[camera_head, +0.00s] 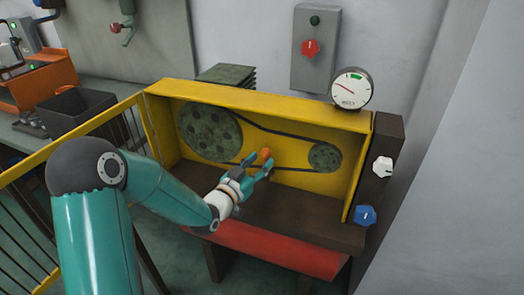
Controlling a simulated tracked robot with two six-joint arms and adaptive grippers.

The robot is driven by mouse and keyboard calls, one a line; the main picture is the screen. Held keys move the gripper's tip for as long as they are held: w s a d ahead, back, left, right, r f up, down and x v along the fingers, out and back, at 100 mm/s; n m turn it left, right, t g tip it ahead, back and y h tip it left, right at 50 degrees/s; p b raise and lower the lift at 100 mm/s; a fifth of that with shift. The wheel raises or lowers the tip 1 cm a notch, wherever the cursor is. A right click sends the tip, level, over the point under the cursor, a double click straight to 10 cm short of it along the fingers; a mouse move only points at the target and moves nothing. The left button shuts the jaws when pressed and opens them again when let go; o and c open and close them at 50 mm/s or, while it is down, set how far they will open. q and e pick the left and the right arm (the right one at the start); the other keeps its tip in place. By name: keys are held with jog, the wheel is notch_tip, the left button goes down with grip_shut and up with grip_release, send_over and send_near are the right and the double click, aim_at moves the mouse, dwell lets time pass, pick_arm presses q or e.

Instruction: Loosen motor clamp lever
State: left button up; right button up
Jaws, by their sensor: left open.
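The motor clamp lever may be the small orange knob (265,153) inside the yellow machine housing (265,108); the rest of it cannot be made out. My left gripper (258,167) is open, with its teal fingers just below and beside the orange knob. I cannot tell whether a finger touches it. The large green pulley (210,132) is at the left in the housing, and the small green pulley (325,157) is at the right. A dark belt (285,134) runs between them. My right gripper is out of view.
A dial gauge (351,88) stands on the housing's right top. A white knob (383,167) and a blue knob (365,215) are on the dark right post. A grey wall box (315,50) has a red knob (311,47). A yellow railing (60,155) runs at the left.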

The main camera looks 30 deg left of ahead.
pick_arm(q)
jog(key=shift+w+p, duration=0.3)
jog(key=shift+w, duration=0.95)
